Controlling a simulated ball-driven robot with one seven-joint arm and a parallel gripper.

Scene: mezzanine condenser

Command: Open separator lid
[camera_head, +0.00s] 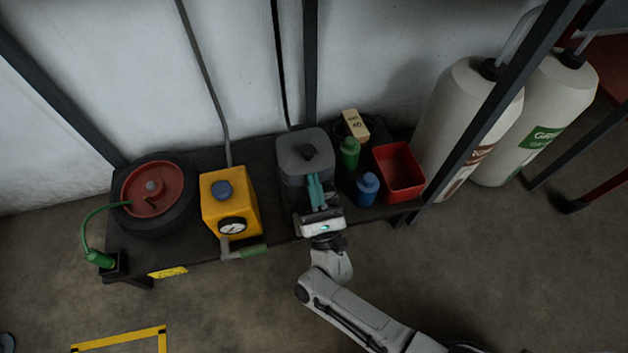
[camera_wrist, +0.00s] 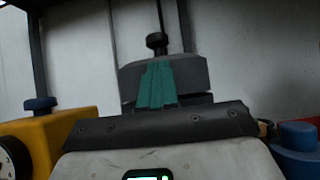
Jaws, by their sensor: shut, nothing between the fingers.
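The separator (camera_head: 290,165) is a grey box-like vessel in the middle of the dark bench. Its grey lid (camera_head: 296,143) carries a black knob and looks closed. In the wrist view the lid (camera_wrist: 192,72) lies behind my fingers, with the knob (camera_wrist: 157,42) standing above it. My gripper (camera_head: 314,180) has teal fingers, which are shut with nothing between them. It is at the front of the separator, just below the lid's front edge in the picture. In the wrist view the fingers (camera_wrist: 158,75) cover the middle of the lid's front; contact cannot be told.
A yellow box (camera_head: 243,200) with a gauge and blue cap stands left, a red-hubbed wheel (camera_head: 152,188) farther left. Right are a green bottle (camera_head: 349,153), a blue bottle (camera_head: 367,188) and a red bin (camera_head: 416,180). Posts and large white cylinders (camera_head: 460,110) bound the right side.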

